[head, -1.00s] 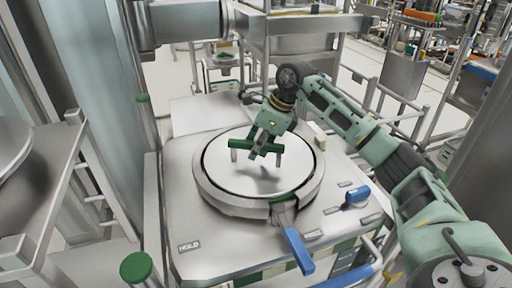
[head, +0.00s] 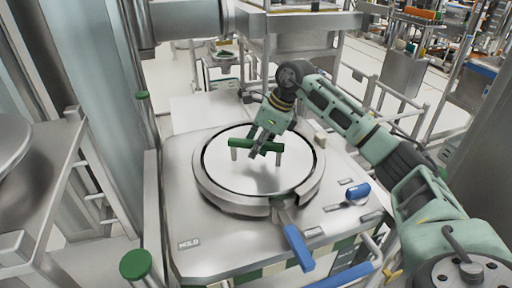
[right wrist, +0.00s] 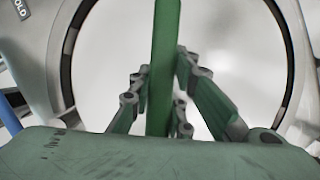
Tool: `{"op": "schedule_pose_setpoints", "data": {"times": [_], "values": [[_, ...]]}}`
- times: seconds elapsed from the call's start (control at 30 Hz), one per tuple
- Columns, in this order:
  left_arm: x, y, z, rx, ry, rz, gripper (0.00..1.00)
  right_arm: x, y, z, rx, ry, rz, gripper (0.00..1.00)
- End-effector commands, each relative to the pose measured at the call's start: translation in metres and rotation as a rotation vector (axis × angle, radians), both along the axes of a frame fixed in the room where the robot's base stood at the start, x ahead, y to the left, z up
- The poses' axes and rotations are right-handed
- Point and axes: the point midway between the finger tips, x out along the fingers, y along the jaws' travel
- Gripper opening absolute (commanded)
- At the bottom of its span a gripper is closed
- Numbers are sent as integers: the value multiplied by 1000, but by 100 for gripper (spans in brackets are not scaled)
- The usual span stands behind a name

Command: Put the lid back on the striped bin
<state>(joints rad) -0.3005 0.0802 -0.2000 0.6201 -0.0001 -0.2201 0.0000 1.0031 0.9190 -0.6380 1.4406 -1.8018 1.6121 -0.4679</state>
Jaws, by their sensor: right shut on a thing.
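The round metal lid (head: 240,177) lies within the raised ring (head: 215,198) on top of the bin, with a thin dark gap around its edge. I cannot tell whether it is fully seated. Its green bar handle (head: 241,143) stands on two short posts. My right gripper (head: 262,150) is shut on the handle near its middle. The right wrist view shows the green handle (right wrist: 163,60) between the fingers (right wrist: 158,105), over the pale lid (right wrist: 110,55). Green and cream stripes (head: 275,268) show low on the bin's front. My left gripper is not in view.
A blue-handled lever (head: 298,247) sticks out at the ring's front, and a blue knob (head: 358,192) is to the right. A green-capped post (head: 137,265) stands at front left. A metal table (head: 40,190) is at left, racks behind.

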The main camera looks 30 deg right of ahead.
Motion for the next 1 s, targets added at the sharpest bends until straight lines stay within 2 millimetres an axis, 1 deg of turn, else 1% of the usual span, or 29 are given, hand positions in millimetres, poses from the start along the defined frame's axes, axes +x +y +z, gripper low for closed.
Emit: {"op": "schedule_pose_setpoints", "data": {"times": [0.03,0.33,0.37,0.6,0.8,0.83,0.87,1.0], "values": [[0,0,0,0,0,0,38,2,0,4,3,-12,0,0],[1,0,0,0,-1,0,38,2,0,5,3,-12,0,0],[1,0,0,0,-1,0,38,2,0,5,3,-12,0,19],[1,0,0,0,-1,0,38,1,0,2,2,-6,0,40],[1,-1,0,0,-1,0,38,0,0,1,1,-2,0,40],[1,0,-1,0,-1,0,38,-2,0,-5,-3,10,0,40],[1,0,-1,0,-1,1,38,-2,0,-5,-3,10,0,40],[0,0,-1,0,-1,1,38,-2,-2,4,-3,3,-1,40]]}}
